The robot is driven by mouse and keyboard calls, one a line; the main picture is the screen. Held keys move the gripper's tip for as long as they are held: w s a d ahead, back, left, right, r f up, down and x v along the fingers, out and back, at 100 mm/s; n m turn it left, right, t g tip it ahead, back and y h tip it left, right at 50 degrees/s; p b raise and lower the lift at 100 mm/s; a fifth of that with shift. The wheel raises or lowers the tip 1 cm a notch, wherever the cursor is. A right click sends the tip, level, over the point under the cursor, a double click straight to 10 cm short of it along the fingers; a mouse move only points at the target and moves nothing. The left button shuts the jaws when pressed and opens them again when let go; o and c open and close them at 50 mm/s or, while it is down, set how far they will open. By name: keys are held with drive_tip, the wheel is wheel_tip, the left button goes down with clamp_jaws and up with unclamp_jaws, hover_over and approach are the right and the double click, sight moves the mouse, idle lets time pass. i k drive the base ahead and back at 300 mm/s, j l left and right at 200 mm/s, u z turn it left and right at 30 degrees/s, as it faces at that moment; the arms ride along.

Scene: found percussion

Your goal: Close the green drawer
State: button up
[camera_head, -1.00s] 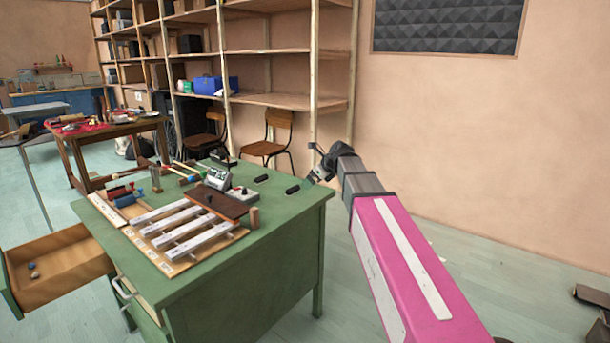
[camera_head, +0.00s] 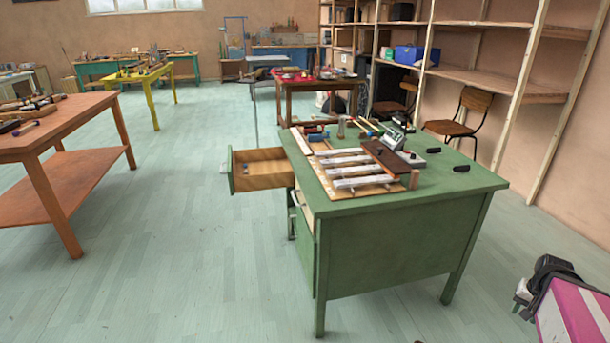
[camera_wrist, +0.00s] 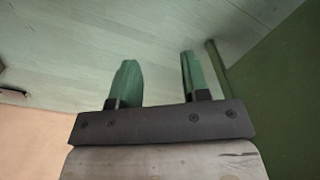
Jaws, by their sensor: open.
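The green drawer (camera_head: 231,172) is pulled far out from the left side of the green desk (camera_head: 400,262), in the head view. A green surface, apparently the desk, fills the right of that view. In the head view my arm is at the lower right, well to the right of the desk and far from the drawer; the fingertips are not clear there.
White bars on a board (camera_head: 350,167) and other small items cover the desk top. An orange-brown table (camera_head: 85,130) stands at the left, with open floor (camera_head: 190,240) between it and the desk. A wooden chair (camera_head: 463,112) and shelves stand behind.

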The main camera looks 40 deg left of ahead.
sight(269, 168)
drive_tip(key=k+j+u, duration=0.1)
drive_tip(key=j+u, duration=0.5)
drive_tip(key=u, duration=0.15)
drive_tip(key=j+u, duration=0.2)
drive_tip(key=j, duration=1)
drive_tip(key=i+j+u, duration=0.2)
drive_tip(key=j, duration=1.8)
drive_tip(key=i, duration=0.05)
